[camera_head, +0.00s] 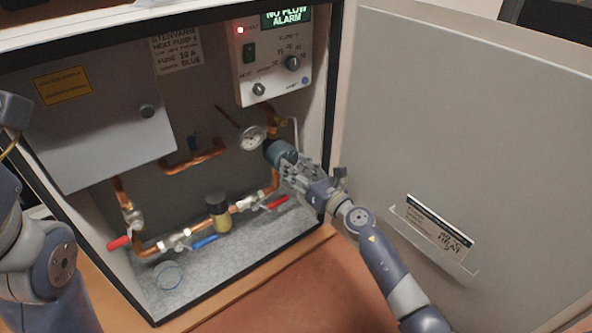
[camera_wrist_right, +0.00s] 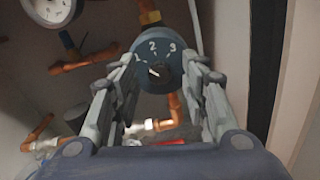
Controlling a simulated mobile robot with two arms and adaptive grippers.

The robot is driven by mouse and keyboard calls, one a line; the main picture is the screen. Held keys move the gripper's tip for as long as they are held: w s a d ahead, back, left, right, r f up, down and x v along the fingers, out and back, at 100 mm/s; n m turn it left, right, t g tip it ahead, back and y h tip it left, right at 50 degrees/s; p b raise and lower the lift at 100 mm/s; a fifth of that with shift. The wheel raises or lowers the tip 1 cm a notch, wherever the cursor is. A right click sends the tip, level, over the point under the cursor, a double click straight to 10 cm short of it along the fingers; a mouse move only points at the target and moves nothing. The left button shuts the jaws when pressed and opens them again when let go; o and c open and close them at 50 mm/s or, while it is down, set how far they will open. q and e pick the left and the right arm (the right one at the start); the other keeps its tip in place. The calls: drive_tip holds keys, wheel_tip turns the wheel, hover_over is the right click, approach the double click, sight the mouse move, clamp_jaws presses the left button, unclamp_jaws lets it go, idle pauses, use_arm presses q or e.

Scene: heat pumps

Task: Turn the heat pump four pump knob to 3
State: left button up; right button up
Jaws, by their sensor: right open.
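The pump (camera_head: 279,151) is a dark blue-grey cylinder on the copper pipe at the right inside the open cabinet. In the right wrist view its round face (camera_wrist_right: 172,48) shows the white numbers 1, 2 and 3. The small knob (camera_wrist_right: 157,72) at the face's centre has a white mark that seems to point up-left, toward 1. My right gripper (camera_head: 287,171) is open just in front of the pump. In the wrist view its fingers (camera_wrist_right: 166,85) stand left and right of the knob, apart from it. My left arm shows at the left edge; its gripper is out of view.
A pressure gauge (camera_head: 252,138) sits left of the pump. A control panel (camera_head: 272,60) with a "NO FLOW ALARM" display (camera_head: 287,17) is above. Red-handled (camera_head: 277,202) and blue-handled (camera_head: 204,242) valves lie below. The open cabinet door (camera_head: 460,130) stands right of my right arm.

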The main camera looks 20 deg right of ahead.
drive_tip(key=shift+w+a, duration=0.1)
drive_tip(key=shift+w, duration=0.1)
drive_tip(key=shift+c, duration=0.2)
clamp_jaws()
